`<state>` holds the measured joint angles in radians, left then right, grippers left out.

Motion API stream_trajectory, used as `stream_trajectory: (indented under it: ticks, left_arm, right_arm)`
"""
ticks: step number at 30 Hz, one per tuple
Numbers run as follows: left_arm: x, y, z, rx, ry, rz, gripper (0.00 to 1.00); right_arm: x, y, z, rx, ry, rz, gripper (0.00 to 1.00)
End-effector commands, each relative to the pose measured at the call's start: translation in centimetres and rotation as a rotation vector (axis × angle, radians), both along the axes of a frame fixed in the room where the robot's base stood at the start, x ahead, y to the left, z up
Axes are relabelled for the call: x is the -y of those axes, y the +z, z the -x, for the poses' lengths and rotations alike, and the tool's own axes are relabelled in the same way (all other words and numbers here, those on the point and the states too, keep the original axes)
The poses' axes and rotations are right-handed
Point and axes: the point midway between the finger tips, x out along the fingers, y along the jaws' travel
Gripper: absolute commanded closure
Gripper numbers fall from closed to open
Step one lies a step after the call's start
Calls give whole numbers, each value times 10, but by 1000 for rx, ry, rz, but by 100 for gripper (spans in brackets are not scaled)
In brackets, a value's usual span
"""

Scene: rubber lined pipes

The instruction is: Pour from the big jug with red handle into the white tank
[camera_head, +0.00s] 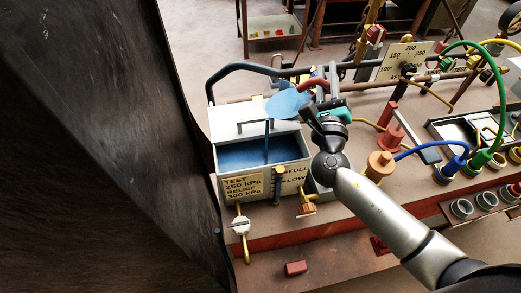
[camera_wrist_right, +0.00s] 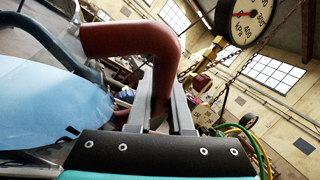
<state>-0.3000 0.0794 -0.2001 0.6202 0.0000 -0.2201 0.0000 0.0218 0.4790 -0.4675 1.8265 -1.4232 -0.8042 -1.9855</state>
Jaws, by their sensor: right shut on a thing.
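The white tank (camera_head: 219,158) stands at the left of the bench, open at the top, with blue liquid (camera_head: 245,155) inside. Its front carries a yellow label reading TEST 250 kPa. My right gripper (camera_head: 311,113) is shut on the jug's red handle (camera_head: 313,86), behind and right of the tank. In the wrist view, the fingers (camera_wrist_right: 163,98) close around the handle (camera_wrist_right: 135,38). The clear jug shows mainly by its blue liquid (camera_head: 287,104), also in the wrist view (camera_wrist_right: 35,108). A thin blue upright strip stands over the tank; I cannot tell if it is pouring liquid. My left gripper is out of view.
A large dark surface fills the left side of the head view. Right of my right arm are an orange fitting (camera_head: 380,165), a blue hose (camera_head: 425,147), a green hose (camera_head: 497,95) and a metal tray (camera_head: 440,122).

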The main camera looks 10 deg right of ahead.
Motion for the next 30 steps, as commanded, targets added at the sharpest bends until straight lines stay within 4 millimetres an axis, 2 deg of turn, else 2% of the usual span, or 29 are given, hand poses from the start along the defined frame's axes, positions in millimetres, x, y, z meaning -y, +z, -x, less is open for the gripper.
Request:
stream_trajectory:
  ticks: [30]
  left_arm:
    - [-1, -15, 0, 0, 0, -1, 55]
  right_arm:
    - [-2, 5, 1, 47, -9, 52, 100]
